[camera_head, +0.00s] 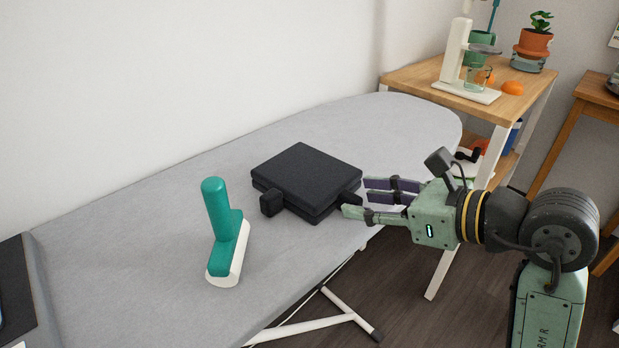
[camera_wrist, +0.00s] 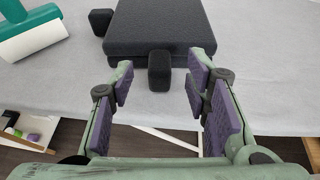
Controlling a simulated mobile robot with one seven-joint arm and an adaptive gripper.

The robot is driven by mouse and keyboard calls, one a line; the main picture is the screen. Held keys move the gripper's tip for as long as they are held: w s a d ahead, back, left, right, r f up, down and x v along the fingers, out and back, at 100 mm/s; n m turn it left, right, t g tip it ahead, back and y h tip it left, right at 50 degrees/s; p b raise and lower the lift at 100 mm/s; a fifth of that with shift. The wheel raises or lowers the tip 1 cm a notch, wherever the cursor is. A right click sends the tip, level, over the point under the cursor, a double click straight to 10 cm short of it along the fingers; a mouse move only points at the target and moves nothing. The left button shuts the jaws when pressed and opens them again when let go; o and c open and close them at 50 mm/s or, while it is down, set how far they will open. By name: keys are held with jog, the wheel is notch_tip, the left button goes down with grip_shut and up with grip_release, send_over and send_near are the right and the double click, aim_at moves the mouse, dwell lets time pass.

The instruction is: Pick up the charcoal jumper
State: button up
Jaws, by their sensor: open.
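The charcoal jumper (camera_head: 306,177) lies folded in a flat, dark square stack on the grey ironing board. Two small dark block-like parts, perhaps its sleeves, stick out at its near side and right corner. My gripper (camera_head: 364,200) is at the board's right edge, beside the jumper's right corner. In the wrist view the jumper (camera_wrist: 170,30) is ahead at the top, and one block-like part (camera_wrist: 160,72) points toward the gap between my fingers. My gripper (camera_wrist: 160,78) is open, with nothing clamped between its purple pads.
A wooden side table (camera_head: 430,80) with a white stand and potted plants is behind at the right. The board's left part is mostly clear.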

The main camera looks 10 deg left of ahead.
jog(key=shift+x, duration=1)
grip_shut()
